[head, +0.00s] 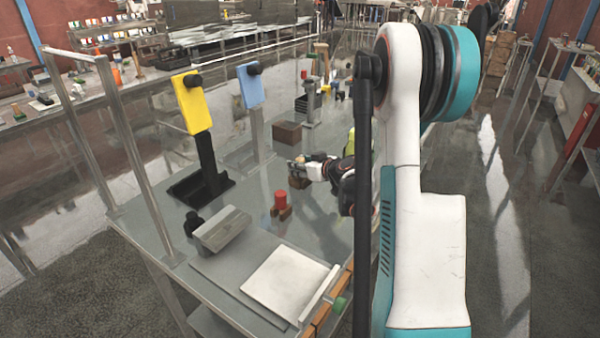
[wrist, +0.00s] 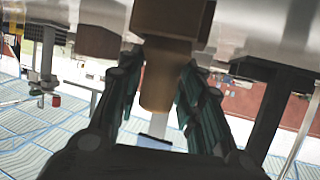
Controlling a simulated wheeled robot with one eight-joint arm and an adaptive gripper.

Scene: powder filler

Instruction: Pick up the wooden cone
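The wooden cone (wrist: 158,85) is a tan-brown, tapered piece in the wrist view. It lies between the two dark green fingers of my gripper (wrist: 160,80). The right finger meets or overlaps its edge; the left fingertip is very close to its other side. Whether both fingers press on it cannot be told. In the head view my gripper (head: 297,166) is low over the table, just above a small brown wooden block (head: 299,182). The cone itself cannot be made out there.
A red cylinder on a brown base (head: 281,200) stands just in front of my gripper. A brown box (head: 287,133) is behind it. A yellow panel (head: 191,103) and a blue panel (head: 250,87) stand on posts to the left. A white plate (head: 284,284) lies at the table's near end.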

